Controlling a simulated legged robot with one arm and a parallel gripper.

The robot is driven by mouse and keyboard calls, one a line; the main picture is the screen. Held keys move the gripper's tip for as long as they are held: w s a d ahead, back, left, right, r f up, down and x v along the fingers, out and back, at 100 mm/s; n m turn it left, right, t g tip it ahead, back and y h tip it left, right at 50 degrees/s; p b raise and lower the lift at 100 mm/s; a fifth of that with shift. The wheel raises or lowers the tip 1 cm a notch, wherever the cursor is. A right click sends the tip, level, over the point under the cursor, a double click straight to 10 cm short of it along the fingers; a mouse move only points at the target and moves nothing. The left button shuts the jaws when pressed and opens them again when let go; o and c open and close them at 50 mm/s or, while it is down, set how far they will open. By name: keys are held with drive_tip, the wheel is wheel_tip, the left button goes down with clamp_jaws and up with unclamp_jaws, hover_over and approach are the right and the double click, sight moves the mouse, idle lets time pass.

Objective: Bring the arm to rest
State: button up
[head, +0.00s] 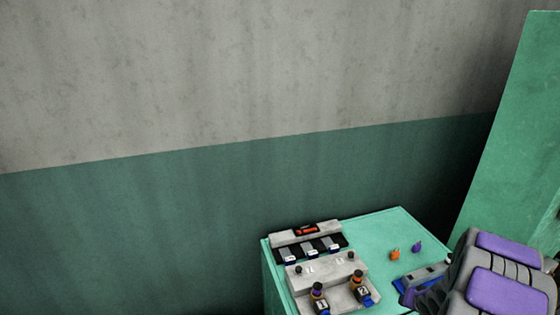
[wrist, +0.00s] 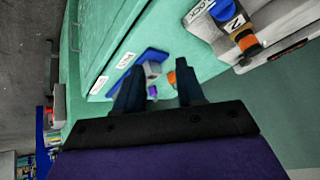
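My arm reaches in from the lower right of the head view, grey with purple pads, over the right part of a green control cabinet (head: 385,225). My gripper (wrist: 159,66) shows in the wrist view with its two dark fingers apart. Nothing is held between them. Beyond the fingers are a small orange knob (wrist: 172,77) and a purple knob (wrist: 152,91) on the green panel. In the head view the same orange knob (head: 395,254) and purple knob (head: 417,246) stand left of my arm. The fingertips are hidden or unclear in the head view.
A grey control block (head: 325,280) with dark-handled switches sits on the cabinet's left side. A blue-based device (head: 420,278) lies close beside my arm. A tall green panel (head: 515,130) rises at the right. The wall (head: 200,220) behind is bare, with open space at left.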

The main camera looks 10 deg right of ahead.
drive_tip(key=s+a+r+n+g+h, duration=0.1)
drive_tip(key=s+a+r+g, duration=0.1)
drive_tip(key=a+r, duration=0.5)
drive_tip(key=s+a+r+n+g, duration=0.1)
drive_tip(key=s+a+r+g, duration=0.15)
drive_tip(key=a+r, duration=0.45)
drive_tip(key=s+a+r+n+g+y+b, duration=0.1)
drive_tip(key=s+a+r, duration=0.3)
drive_tip(key=s+a, duration=0.7)
drive_tip(key=s+a+r+n+g+y+b, duration=0.1)
drive_tip(key=s+a+r+n+g+y, duration=0.1)
drive_tip(key=s+a, duration=0.9)
drive_tip(key=a+r+n, duration=0.1)
drive_tip(key=a+n, duration=0.1)
drive_tip(key=shift+a+r+n+g, duration=0.25)
drive_tip(key=shift+r+n+g, duration=0.05)
drive_tip(key=shift+r+g, duration=0.1)
drive_tip(key=shift+s, duration=0.1)
